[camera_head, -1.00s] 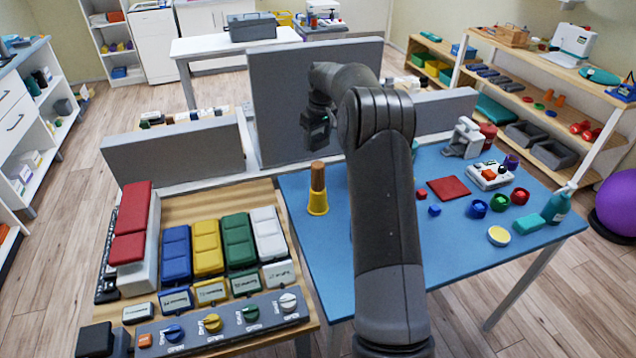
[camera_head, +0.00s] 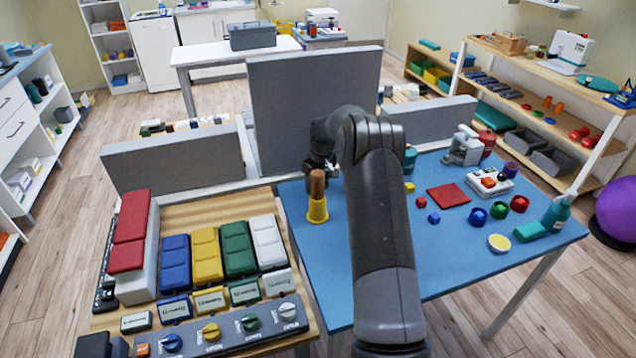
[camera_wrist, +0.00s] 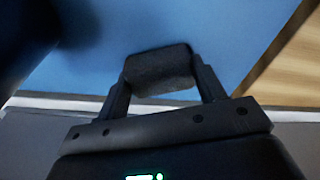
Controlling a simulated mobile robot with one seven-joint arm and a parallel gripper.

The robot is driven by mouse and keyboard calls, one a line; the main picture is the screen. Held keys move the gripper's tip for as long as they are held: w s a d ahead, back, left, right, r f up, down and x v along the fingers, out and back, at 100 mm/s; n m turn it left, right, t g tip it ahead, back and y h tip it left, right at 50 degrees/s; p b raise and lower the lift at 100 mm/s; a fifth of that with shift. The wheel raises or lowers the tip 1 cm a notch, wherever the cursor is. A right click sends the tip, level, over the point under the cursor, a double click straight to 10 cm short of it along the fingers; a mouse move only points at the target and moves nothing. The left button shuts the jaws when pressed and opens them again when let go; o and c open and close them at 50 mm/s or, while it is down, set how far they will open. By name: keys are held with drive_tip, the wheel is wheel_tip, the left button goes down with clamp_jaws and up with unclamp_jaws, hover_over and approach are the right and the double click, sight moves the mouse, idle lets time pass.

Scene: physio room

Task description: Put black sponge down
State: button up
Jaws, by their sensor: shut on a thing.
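The black sponge (camera_wrist: 158,70) is a dark block with rounded edges, held between the two fingertips in the wrist view. My gripper (camera_wrist: 160,76) is shut on it. Under the sponge in that view is the blue tabletop (camera_wrist: 200,30); I cannot tell whether the sponge touches it. The sponge is hidden in the head view.
A tall grey panel (camera_head: 290,100) stands behind. A wooden board (camera_head: 180,218) with coloured blocks lies to the left. Small cubes, a red mat (camera_head: 448,193) and coloured cups are to the right.

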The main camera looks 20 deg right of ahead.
drive_tip(key=shift+f, duration=0.2)
drive_tip(key=o, duration=1)
drive_tip(key=shift+r, duration=0.1)
wheel_tip(320, 180, up, 12)
drive_tip(key=s, duration=0.1)
drive_tip(key=s+a+r+m+t+h, duration=0.1)
drive_tip(key=s+a+r, duration=0.3)
drive_tip(key=s+r, duration=0.55)
drive_tip(key=s+a+r+m+t, duration=0.1)
drive_tip(key=s+a+r, duration=0.4)
drive_tip(key=s+r, duration=0.5)
drive_tip(key=s+a+f+m, duration=0.1)
drive_tip(key=s, duration=0.8)
drive_tip(key=s+a+f+t, duration=0.1)
drive_tip(key=s, duration=0.8)
drive_tip(key=s+a+f+m+t, duration=0.1)
drive_tip(key=s+a, duration=0.1)
drive_tip(key=s, duration=0.8)
drive_tip(key=shift+f+m, duration=0.1)
drive_tip(key=shift+m, duration=0.2)
